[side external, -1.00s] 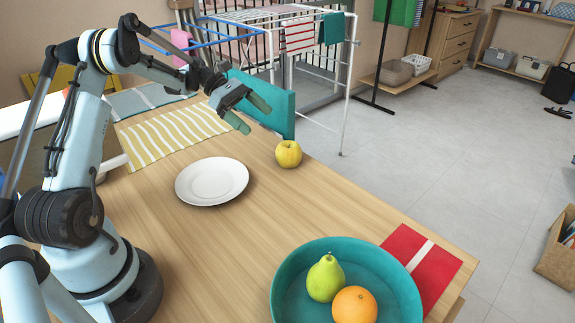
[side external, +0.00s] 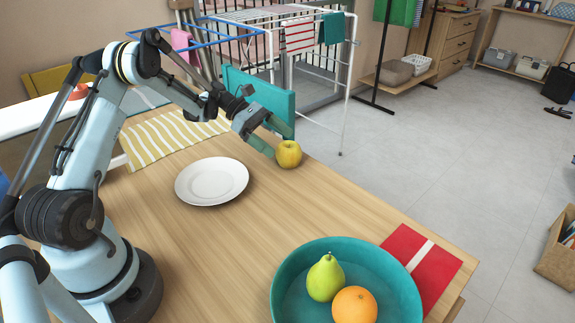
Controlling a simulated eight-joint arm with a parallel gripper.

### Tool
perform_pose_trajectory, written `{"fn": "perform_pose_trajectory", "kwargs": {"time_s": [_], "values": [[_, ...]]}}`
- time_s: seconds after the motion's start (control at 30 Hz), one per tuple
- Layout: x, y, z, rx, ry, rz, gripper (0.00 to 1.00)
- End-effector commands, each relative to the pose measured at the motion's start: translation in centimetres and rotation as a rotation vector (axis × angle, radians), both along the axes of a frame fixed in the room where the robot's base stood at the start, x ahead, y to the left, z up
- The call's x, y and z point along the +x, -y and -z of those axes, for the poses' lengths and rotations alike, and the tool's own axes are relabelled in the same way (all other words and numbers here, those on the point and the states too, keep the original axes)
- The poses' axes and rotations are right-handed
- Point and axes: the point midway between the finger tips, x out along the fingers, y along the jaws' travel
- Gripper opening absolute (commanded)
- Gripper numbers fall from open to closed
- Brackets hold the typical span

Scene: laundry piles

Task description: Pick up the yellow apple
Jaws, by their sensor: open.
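The yellow apple (side external: 289,155) sits on the wooden table near its far edge, to the right of a white plate. My gripper (side external: 281,142) is open, with its green fingers pointing down and right at the apple. The fingertips are right at the upper left of the apple. One finger shows in front on the left side and the other toward the back. I cannot tell whether they touch the apple.
The white plate (side external: 212,181) lies left of the apple. A teal bowl (side external: 290,262) holds a green pear (side external: 325,278) and an orange (side external: 354,306). A red cloth (side external: 434,284) lies beside it. A teal chair back (side external: 262,97) stands behind the table edge. The table between plate and bowl is clear.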

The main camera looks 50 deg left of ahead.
Motion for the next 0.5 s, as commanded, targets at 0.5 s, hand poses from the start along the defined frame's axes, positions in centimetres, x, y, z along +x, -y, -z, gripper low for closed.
{"fn": "perform_pose_trajectory", "kwargs": {"time_s": [0.5], "values": [[1.1, 2.7, 1.5, 0.000, 0.000, 0.000, 0.91]]}}
